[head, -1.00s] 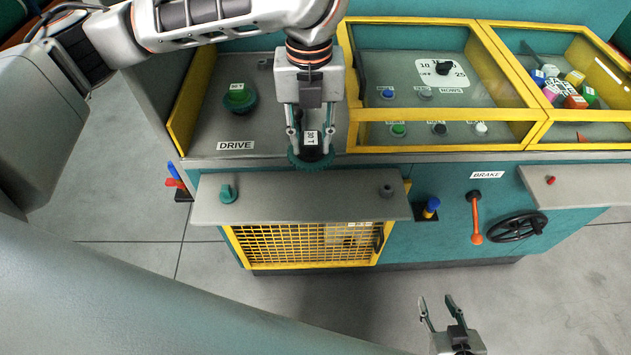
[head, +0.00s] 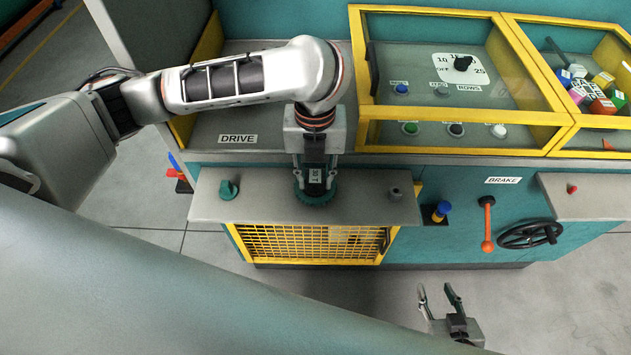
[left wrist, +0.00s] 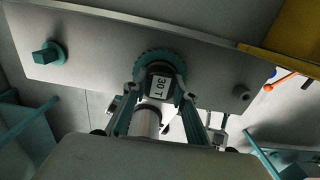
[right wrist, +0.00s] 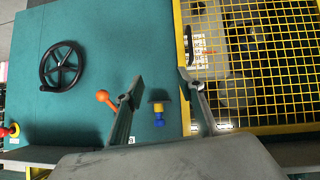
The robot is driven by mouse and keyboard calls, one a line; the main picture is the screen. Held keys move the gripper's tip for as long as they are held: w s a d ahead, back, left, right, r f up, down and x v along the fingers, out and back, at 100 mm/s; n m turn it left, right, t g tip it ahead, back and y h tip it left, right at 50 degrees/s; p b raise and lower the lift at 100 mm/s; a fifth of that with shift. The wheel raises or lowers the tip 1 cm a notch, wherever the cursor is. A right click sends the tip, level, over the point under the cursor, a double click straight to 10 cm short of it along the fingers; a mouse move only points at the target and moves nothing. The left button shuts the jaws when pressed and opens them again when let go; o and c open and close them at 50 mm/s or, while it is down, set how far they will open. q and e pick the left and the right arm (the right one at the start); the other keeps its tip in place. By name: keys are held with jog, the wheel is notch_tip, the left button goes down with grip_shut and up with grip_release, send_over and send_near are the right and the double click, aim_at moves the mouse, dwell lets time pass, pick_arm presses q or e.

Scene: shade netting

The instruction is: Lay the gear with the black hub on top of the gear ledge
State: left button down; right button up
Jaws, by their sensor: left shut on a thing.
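The gear with the black hub (head: 315,193) is a dark green toothed disc with a black hub labelled "30 T". My left gripper (head: 315,178) is shut on its hub. In the head view the gear appears over the middle of the gear ledge (head: 260,209), a grey shelf on the machine's front. In the left wrist view the gear (left wrist: 160,62) also shows over the ledge (left wrist: 100,52); whether it touches the ledge I cannot tell. My right gripper (head: 440,292) is open and empty, low in front of the machine; its fingers show in the right wrist view (right wrist: 160,92).
A teal knob (head: 228,190) stands at the ledge's left end and a grey peg (head: 395,193) at its right. Yellow mesh (head: 310,242) lies below. An orange brake lever (head: 487,225) and black handwheel (head: 530,235) are to the right. Yellow-framed glazed boxes (head: 460,115) stand behind.

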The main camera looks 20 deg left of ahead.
pick_arm(q)
jog(key=shift+f+b, duration=0.45)
jog(key=shift+f, duration=0.2)
jog(key=shift+s+f, duration=0.1)
jog(key=shift+f, duration=0.05)
pick_arm(e)
jog(key=shift+w+a+r+y, duration=0.3)
jog(key=shift+w+a+r, duration=0.1)
jog(key=shift+w+a, duration=0.25)
jog(key=shift+d, duration=0.15)
pick_arm(q)
jog(key=c, duration=1.6)
grip_release()
jog(key=shift+f, duration=0.1)
jog(key=shift+c, duration=0.2)
pick_arm(e)
jog(key=shift+f, duration=0.25)
jog(key=shift+s+f, duration=0.1)
jog(key=shift+f, duration=0.05)
